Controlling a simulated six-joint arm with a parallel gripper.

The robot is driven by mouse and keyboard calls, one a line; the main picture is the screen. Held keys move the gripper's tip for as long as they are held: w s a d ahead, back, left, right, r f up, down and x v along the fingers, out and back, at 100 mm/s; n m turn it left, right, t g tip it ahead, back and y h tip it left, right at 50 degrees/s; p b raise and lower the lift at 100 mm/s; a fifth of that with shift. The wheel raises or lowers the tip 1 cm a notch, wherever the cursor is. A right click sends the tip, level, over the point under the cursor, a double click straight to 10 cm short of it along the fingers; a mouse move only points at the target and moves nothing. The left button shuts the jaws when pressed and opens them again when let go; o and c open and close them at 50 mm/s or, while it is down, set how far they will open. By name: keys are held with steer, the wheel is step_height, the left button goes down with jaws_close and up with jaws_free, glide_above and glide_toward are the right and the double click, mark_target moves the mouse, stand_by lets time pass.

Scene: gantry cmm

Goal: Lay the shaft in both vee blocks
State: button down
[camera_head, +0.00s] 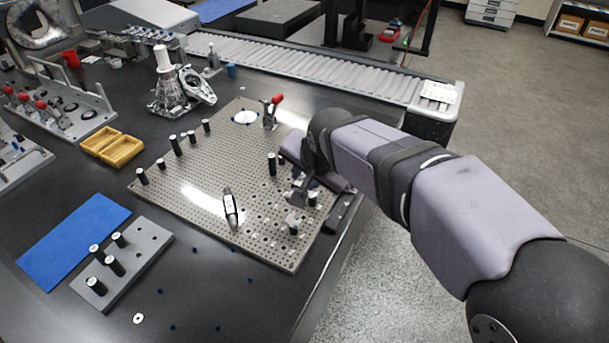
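My gripper (299,194) is low over the right side of the perforated fixture plate (222,170), among short black posts. Its fingers are small and partly hidden, so I cannot tell whether they are open or shut, or whether they hold anything. A short dark and silver elongated piece (230,206) lies on the plate to the left of my gripper, apart from it; I cannot tell whether it is the shaft. I cannot clearly make out the vee blocks; my arm hides part of the plate's right edge.
A red-handled clamp (272,108) stands at the plate's far edge. Black posts (176,146) stand on its left half. Yellow bins (112,147), a blue mat (73,240) and a grey block with posts (122,264) lie left. A roller conveyor (310,66) runs behind.

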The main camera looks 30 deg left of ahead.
steer(key=shift+f+b, duration=2.9)
steer(key=shift+f, duration=0.3)
steer(key=shift+p, duration=0.4)
steer(key=shift+f+b, duration=0.6)
steer(key=shift+f, duration=0.3)
steer(key=shift+r, duration=0.1)
steer(key=c, duration=1.4)
jaws_free()
steer(key=shift+f, duration=0.2)
steer(key=shift+p+v, duration=0.35)
steer(key=shift+v, duration=3.45)
